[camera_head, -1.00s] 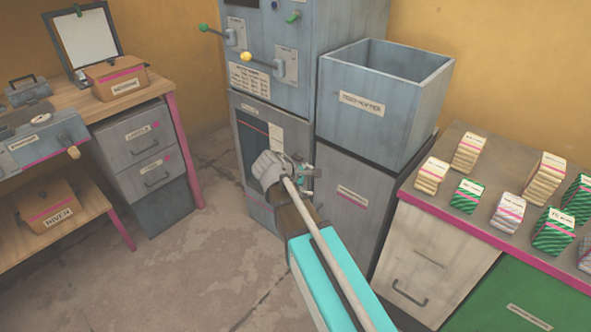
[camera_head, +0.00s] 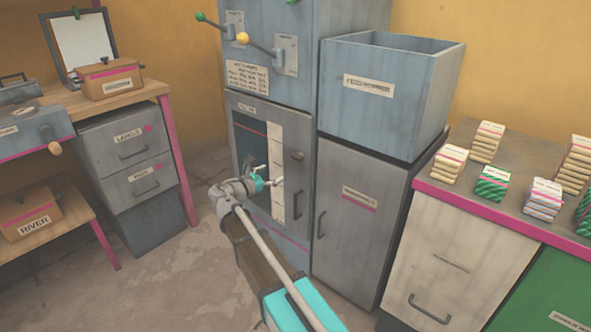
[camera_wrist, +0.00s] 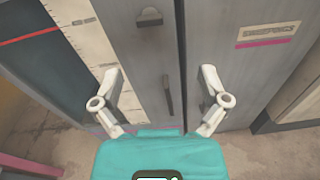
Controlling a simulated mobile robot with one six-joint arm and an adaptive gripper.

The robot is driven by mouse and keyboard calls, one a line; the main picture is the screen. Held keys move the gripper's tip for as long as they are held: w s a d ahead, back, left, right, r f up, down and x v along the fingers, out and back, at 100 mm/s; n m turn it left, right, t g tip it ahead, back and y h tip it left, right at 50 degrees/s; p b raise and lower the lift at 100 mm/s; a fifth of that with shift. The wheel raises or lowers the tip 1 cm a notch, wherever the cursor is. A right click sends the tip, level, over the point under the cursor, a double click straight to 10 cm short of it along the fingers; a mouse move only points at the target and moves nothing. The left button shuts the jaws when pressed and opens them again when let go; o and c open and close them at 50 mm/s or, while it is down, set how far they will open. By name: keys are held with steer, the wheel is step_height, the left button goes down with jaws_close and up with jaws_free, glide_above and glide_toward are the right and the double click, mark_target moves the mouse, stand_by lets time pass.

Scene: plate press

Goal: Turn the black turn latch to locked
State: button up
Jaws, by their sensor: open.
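The black turn latch (camera_head: 297,156) is a small dark knob on the grey cabinet door, above a dark vertical door handle (camera_head: 297,202). In the wrist view the latch (camera_wrist: 149,17) is near the top centre, with its wider part crosswise, and the handle (camera_wrist: 168,95) is below it. My gripper (camera_head: 268,178) is in front of the door's window, left of and a little lower than the latch in the head view. In the wrist view my gripper (camera_wrist: 160,75) has its fingers spread wide, with nothing between them. It appears apart from the latch.
The door has a dark window (camera_head: 249,150) with a pale scale strip (camera_head: 276,165). Levers with green and yellow knobs (camera_head: 242,39) stick out above. A feed hopper (camera_head: 368,82) stands on a grey cabinet to the right. The floor (camera_head: 170,270) at left is clear.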

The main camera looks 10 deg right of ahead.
mark_target(295, 158)
steer(key=shift+w+a+f+n+t+b, duration=0.2)
steer(key=shift+w+a+n+t+b, duration=0.1)
steer(key=shift+a+n+t, duration=0.3)
steer(key=x, duration=1.3)
steer(key=shift+w+d, duration=0.15)
steer(key=shift+d, duration=0.2)
steer(key=c, duration=1.2)
